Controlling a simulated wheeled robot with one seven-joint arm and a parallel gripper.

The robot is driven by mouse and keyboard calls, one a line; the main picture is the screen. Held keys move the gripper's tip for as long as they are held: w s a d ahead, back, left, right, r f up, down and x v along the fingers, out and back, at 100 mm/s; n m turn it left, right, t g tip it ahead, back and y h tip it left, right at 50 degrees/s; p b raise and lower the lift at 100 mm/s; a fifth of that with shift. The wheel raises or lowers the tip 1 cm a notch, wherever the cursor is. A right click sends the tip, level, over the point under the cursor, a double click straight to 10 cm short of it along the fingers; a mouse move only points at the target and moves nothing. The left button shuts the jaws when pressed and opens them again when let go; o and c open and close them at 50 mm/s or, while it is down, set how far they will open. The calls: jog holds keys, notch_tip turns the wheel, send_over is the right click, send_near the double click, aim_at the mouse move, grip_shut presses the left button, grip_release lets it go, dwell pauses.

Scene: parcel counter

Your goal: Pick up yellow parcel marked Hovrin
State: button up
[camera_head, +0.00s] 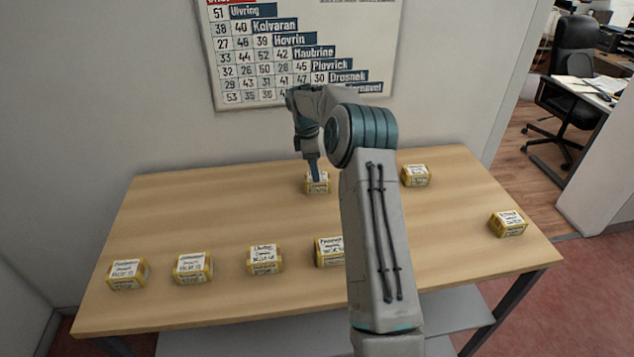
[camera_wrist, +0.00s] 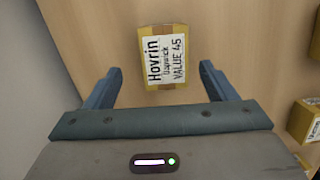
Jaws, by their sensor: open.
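The yellow parcel marked Hovrin (camera_wrist: 166,57) lies on the table, its white label reading "Hovrin" and "VALUE 45" in the wrist view. In the head view this parcel (camera_head: 317,187) sits at the back middle of the table, partly covered by my gripper. My gripper (camera_head: 314,177) points down above it. In the wrist view my gripper (camera_wrist: 159,80) is open, with one finger to each side of the parcel's near end. The parcel lies mostly beyond the fingertips, and nothing is held.
Other yellow parcels stand on the wooden table (camera_head: 210,215): one back right (camera_head: 415,175), one far right (camera_head: 508,223), and several along the front, including one (camera_head: 265,259) at the middle. A wall chart (camera_head: 305,50) hangs behind. The table's back left is clear.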

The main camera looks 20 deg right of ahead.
aim_at(324, 186)
jog(key=f, duration=0.1)
jog(key=f+p, duration=0.1)
jog(key=f, duration=0.2)
jog(key=shift+s+d+f, duration=0.1)
jog(key=shift+s+d, duration=0.15)
jog(key=shift+s, duration=0.15)
jog(key=shift+f, duration=0.5)
jog(key=c, duration=1.1)
